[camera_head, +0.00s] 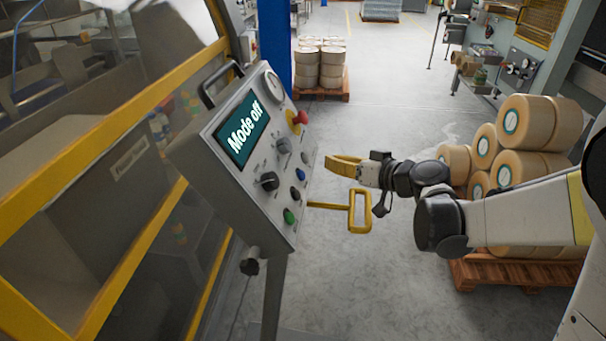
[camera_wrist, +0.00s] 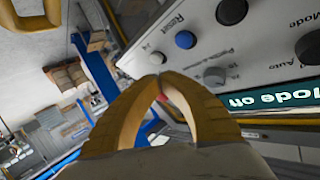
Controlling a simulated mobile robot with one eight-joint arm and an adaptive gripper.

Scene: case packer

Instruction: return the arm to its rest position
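My gripper (camera_head: 330,164) shows to the right of the grey control panel (camera_head: 240,190) in the head view, its yellow fingers pointing left toward the panel's button face. In the wrist view my gripper's fingertips (camera_wrist: 161,77) meet in front of the panel, with nothing seen held between them. The panel's screen (camera_head: 242,135) reads "Mode off" in the head view. In the wrist view the screen (camera_wrist: 285,100) is cut by the frame edge. A blue button (camera_wrist: 185,39) and a black knob (camera_wrist: 231,11) lie beyond the fingers there. No contact with the panel is evident.
A yellow handle (camera_head: 359,211) sticks out from the panel below my gripper. Tan rolls (camera_head: 540,125) are stacked on a wooden pallet (camera_head: 515,270) at the right, close to my arm. A yellow-framed machine (camera_head: 95,130) fills the left. Open floor (camera_head: 385,115) lies behind.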

